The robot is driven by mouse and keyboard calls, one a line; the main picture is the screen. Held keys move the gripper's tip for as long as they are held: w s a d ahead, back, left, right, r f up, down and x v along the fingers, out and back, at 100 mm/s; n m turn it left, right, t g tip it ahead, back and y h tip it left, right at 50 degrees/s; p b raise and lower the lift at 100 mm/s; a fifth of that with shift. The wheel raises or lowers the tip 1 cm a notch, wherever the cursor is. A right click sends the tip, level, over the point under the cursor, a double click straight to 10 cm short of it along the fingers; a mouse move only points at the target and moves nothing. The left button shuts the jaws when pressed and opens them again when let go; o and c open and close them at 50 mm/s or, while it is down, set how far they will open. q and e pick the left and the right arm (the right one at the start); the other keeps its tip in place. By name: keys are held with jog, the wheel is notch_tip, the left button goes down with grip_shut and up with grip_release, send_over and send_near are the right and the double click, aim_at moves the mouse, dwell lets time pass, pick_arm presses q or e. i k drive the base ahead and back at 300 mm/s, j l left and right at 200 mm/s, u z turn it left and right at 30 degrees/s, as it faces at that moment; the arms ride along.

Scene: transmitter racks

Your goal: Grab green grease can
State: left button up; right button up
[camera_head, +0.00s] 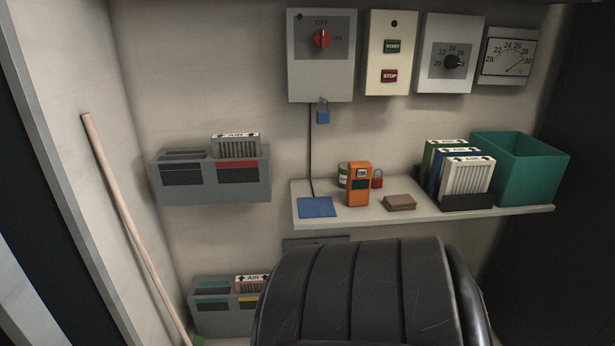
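A small can with green and pale bands (343,176) stands on the shelf (430,214), towards the back near the wall. It looks like the green grease can. An orange handheld device (358,186) stands upright in front of it and to its right, hiding its right part. Neither of my grippers shows in the head view, so nothing is seen touching the can.
Near the can are a red padlock (377,178), a blue mat (317,207) and a brown block (400,202). Filters (467,176) and a teal bin (527,172) fill the shelf's right. A pole (130,220) leans at left. A large dark ribbed shape blocks the lower middle.

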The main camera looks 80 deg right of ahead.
aim_at(343, 167)
jog(key=z, duration=2.8)
jog(key=i+l, duration=0.6)
jog(key=u, duration=0.05)
